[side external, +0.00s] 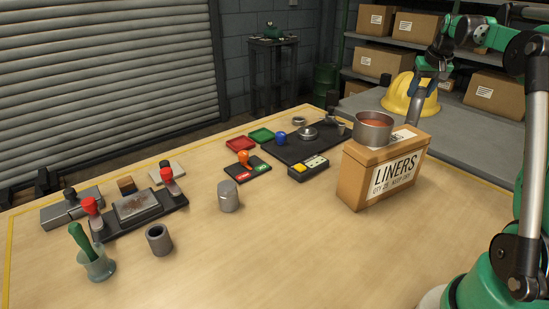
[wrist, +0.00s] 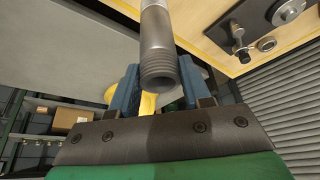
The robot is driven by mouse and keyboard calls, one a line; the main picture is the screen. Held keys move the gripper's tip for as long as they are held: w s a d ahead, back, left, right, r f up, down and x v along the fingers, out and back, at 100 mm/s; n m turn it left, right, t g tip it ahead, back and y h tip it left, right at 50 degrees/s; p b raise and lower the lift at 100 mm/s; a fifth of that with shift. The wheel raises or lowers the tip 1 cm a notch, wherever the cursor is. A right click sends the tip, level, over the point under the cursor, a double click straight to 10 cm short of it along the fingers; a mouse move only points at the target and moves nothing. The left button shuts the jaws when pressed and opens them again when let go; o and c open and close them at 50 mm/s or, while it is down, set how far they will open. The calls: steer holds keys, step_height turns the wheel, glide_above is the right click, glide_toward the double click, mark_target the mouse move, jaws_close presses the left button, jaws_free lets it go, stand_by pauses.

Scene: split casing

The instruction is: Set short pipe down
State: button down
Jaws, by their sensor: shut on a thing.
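The short pipe (wrist: 158,45) is grey metal with a threaded open end, held between the blue fingers of my gripper (wrist: 160,82) in the wrist view. In the side external view, my gripper (side external: 427,86) is at the upper right, behind the cardboard LINERS box. I cannot tell whether that end touches anything.
The LINERS box (side external: 384,178) carries a metal cup (side external: 373,129). A yellow hard hat (side external: 410,95) sits on the grey surface behind. A dark tray (side external: 295,143), a grey canister (side external: 228,196) and a hollow cylinder (side external: 159,239) stand on the table. The front middle is clear.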

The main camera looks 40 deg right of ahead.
steer(key=w+a+r+n+y, duration=0.1)
steer(key=w+a+r+n, duration=0.15)
steer(key=a, duration=0.75)
steer(key=w+a+r+n+t+y, duration=0.15)
steer(key=w+a+n, duration=0.25)
steer(key=a, duration=0.5)
steer(key=w+a+r+n+g+y, duration=0.1)
steer(key=w+a+r+n, duration=0.2)
steer(key=a, duration=0.7)
steer(key=s+a+r+n+g+y, duration=0.1)
steer(key=s+a+n+y, duration=0.1)
steer(key=s+a+n, duration=0.8)
steer(key=s+a+r+n+g+y, duration=0.15)
steer(key=s+a, duration=0.45)
steer(key=a, duration=1)
step_height(320, 180, down, 19)
steer(key=shift+s+d+f+t, duration=0.15)
steer(key=shift+t, duration=0.25)
steer(key=shift+f, duration=0.15)
steer(key=shift+c, duration=2)
jaws_free()
